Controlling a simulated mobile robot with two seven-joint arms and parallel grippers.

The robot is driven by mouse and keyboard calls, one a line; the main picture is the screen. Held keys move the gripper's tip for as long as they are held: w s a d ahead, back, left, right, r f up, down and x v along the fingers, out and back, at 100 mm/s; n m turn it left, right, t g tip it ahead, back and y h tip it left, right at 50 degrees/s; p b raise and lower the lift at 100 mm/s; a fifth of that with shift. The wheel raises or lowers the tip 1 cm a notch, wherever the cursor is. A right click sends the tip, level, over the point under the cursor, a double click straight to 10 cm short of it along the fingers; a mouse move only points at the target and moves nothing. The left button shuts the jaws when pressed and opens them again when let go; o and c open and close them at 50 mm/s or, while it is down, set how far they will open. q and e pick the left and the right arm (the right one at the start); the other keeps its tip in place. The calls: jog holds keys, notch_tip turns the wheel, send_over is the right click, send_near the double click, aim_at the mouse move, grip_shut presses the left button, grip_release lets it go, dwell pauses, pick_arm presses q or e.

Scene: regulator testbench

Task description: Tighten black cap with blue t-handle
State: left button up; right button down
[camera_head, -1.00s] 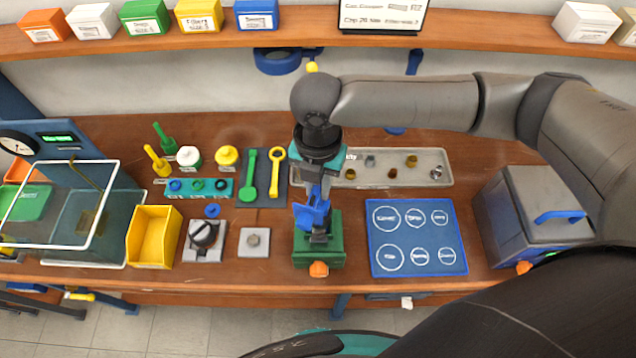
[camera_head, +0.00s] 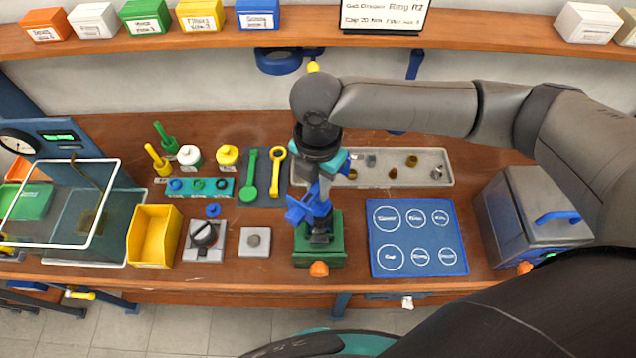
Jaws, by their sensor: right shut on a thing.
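My right gripper (camera_head: 318,195) points down above the green vise (camera_head: 320,254) and is shut on the blue t-handle (camera_head: 298,210). The handle's blue bar sticks out to the left of the fingers. A dark part (camera_head: 320,234), perhaps the black cap, shows in the vise directly below the handle. The handle and gripper largely cover it, so I cannot tell how they meet. My left gripper is out of view.
A grey block with a black knob (camera_head: 205,235), a grey plate (camera_head: 255,242) and a yellow bin (camera_head: 155,235) stand left of the vise. A blue mat with white circles (camera_head: 417,238) lies to its right. A grey metal box (camera_head: 530,215) stands farther right.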

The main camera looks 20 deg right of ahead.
jog(key=shift+w+m, duration=0.1)
jog(key=shift+m, duration=0.7)
jog(key=shift+m, duration=0.4)
jog(key=shift+n, duration=0.3)
jog(key=shift+r, duration=0.45)
jog(key=shift+r, duration=1.1)
jog(key=shift+r, duration=2.5)
